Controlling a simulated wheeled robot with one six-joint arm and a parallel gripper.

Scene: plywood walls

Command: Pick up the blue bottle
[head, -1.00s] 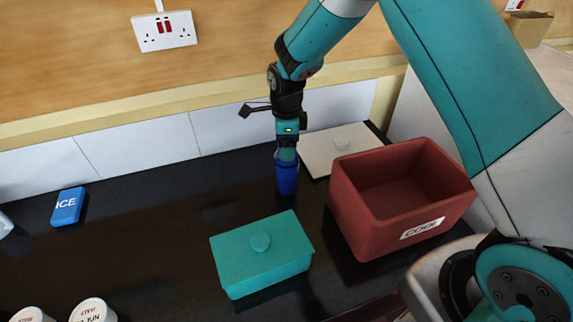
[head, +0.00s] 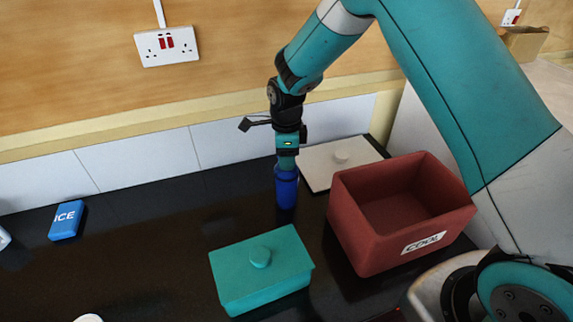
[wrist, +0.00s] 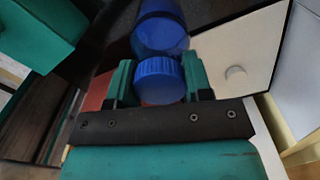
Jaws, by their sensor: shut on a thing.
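The blue bottle (head: 286,191) stands upright on the black counter in the head view, behind the teal box and left of the red box. My gripper (head: 286,168) is above it, pointing down, with its fingers at the bottle's top. In the wrist view my gripper (wrist: 160,84) has one teal finger on each side of the ribbed blue cap, shut on it. The bottle's body (wrist: 160,30) shows beyond the cap. I cannot tell whether the base touches the counter.
A teal lidded box (head: 262,270) stands in front. An open red box labelled COOL (head: 357,231) stands to the right. A blue ICE pack (head: 67,220) lies at the far left. The counter between the pack and bottle is clear.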

